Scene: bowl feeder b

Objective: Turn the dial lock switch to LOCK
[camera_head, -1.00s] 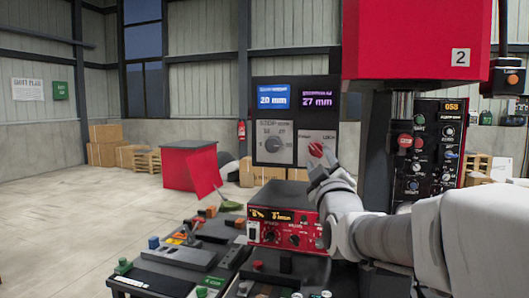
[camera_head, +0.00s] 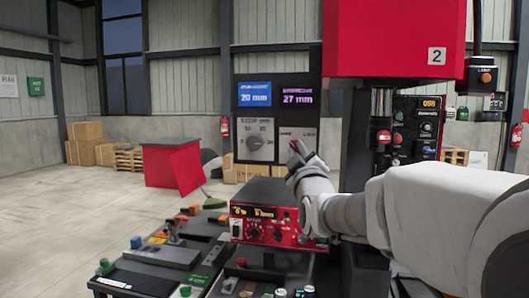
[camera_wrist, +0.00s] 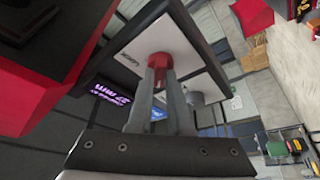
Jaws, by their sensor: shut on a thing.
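The lock switch is a red knob (camera_head: 295,146) on a light plate at the lower right of the dark display panel (camera_head: 312,100). In the wrist view the red knob (camera_wrist: 161,60) sits on the pale plate (camera_wrist: 187,52) between my fingertips. My gripper (camera_head: 297,153) is shut on the knob, with a finger on each side; it also shows in the wrist view (camera_wrist: 160,75). The plate's lettering is too small to read surely, so I cannot tell the exact knob setting.
A grey dial (camera_head: 255,143) is on the panel left of the knob, below a blue display (camera_head: 255,94) and a purple one (camera_head: 301,94). A large red housing (camera_head: 390,40) hangs at upper right.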

